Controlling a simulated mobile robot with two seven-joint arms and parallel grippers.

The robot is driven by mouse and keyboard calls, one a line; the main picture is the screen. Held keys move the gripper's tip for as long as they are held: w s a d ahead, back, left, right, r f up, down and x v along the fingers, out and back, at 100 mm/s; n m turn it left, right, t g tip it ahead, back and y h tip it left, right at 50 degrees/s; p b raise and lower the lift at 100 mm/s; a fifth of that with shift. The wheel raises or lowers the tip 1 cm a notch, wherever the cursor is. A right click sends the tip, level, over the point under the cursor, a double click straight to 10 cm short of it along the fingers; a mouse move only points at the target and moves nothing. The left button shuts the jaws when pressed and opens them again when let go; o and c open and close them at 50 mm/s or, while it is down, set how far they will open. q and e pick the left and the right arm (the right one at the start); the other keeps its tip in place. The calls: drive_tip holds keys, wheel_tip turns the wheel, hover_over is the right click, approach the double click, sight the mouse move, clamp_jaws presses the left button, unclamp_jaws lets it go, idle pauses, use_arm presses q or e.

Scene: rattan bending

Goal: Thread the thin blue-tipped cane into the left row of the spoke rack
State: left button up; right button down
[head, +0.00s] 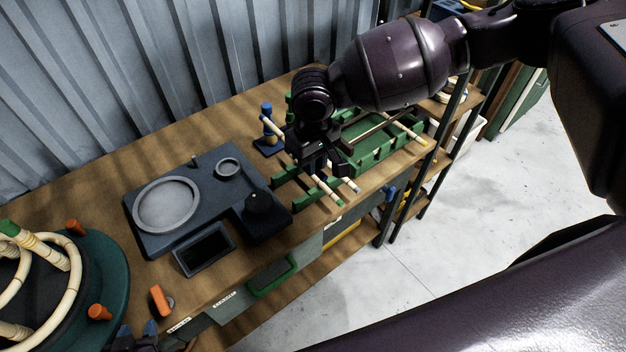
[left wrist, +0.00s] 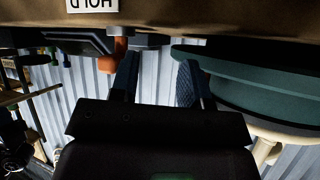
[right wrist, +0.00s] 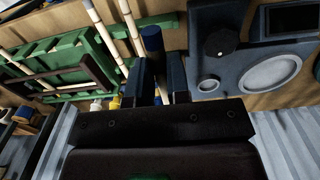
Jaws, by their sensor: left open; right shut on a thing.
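My right gripper (head: 328,172) is shut over the green frame's left end, in the middle of the bench. A pale thin cane with a bluish tip (head: 355,187) runs up into its jaws; the gripped part is hidden. A second pale cane (head: 323,186) with a green tip lies alongside. In the right wrist view, two pale canes (right wrist: 104,35) pass left of the fingers (right wrist: 162,80), and a dark blue cylinder (right wrist: 152,40) shows by them. The green rack (head: 377,152) stands right of the gripper; its left part is partly hidden. My left gripper (left wrist: 158,85) is open and empty.
A blue post stand (head: 267,130) is behind the right gripper. A green round base (head: 108,275) with coiled canes and orange pegs is at far left. A yellow-tipped cane (head: 405,128) lies across the rack.

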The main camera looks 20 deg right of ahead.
wheel_tip(320, 180, up, 5)
drive_tip(key=shift+f, duration=0.2)
use_arm(q)
drive_tip(key=shift+r+p, duration=0.5)
use_arm(e)
drive_tip(key=shift+r, duration=0.6)
use_arm(q)
wheel_tip(320, 180, up, 2)
drive_tip(key=shift+s+r+p, duration=0.1)
drive_tip(key=shift+p, duration=1.1)
use_arm(e)
drive_tip(key=shift+r, duration=0.85)
wheel_tip(320, 180, up, 2)
drive_tip(key=shift+r, duration=0.2)
use_arm(q)
wheel_tip(320, 180, down, 3)
drive_tip(key=b, duration=0.3)
drive_tip(key=shift+d, duration=0.1)
use_arm(e)
drive_tip(key=s+d+f+m, duration=0.1)
drive_tip(key=d+f+m, duration=0.3)
drive_tip(key=d, duration=0.2)
drive_tip(key=shift+s+d+f, duration=0.15)
drive_tip(key=shift+s+f, duration=0.15)
drive_tip(key=shift+f, duration=0.1)
